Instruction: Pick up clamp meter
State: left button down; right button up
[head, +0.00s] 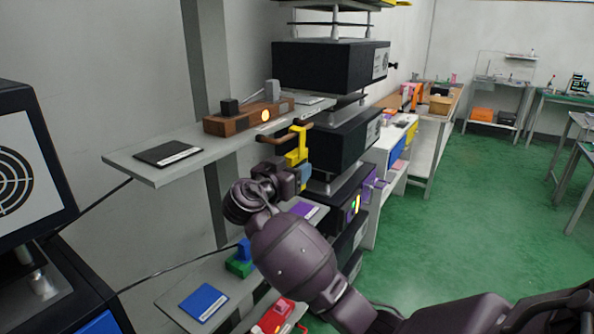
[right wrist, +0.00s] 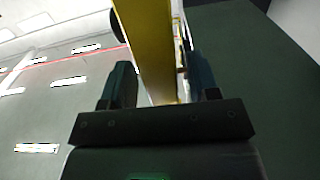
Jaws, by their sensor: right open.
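A yellow object (head: 297,147), which may be the clamp meter, stands out in front of the upper shelf's edge, beside brown curved bars. My right gripper (head: 299,171) is just below it in the head view, its arm coming up from the lower right. In the right wrist view the yellow object (right wrist: 147,45) runs between the two blue-grey fingers of my right gripper (right wrist: 162,82). The fingers are open around it; contact cannot be told. Its far end is cut off there. My left gripper is not in view.
The upper shelf (head: 140,166) carries a brown box (head: 240,120) with a lit yellow button and a black pad (head: 168,153). Black box units (head: 330,65) stack close behind. A lower shelf (head: 178,297) holds a blue pad (head: 204,302). Green floor is open at right.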

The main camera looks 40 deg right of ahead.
grip_shut()
jog(key=shift+r, duration=0.1)
jog(key=shift+r, duration=0.2)
jog(key=r+b+v, duration=0.1)
jog(key=b+v, duration=0.1)
jog(key=v, duration=1.6)
notch_tip(320, 180, down, 11)
jog(key=w+d+n+t+y, duration=0.2)
jog(key=d+n+t+y, duration=0.1)
jog(key=n+t+y, duration=0.4)
jog(key=s+a+f+n+t+y, duration=0.2)
jog(key=s+f+n+t+y, duration=0.2)
jog(key=y, duration=0.5)
jog(key=s+f+n, duration=0.2)
jog(key=s+f, duration=0.1)
jog(key=shift+s+a+f+y, duration=0.25)
jog(key=shift+a+f+y, duration=0.05)
jog(key=shift+f, duration=0.05)
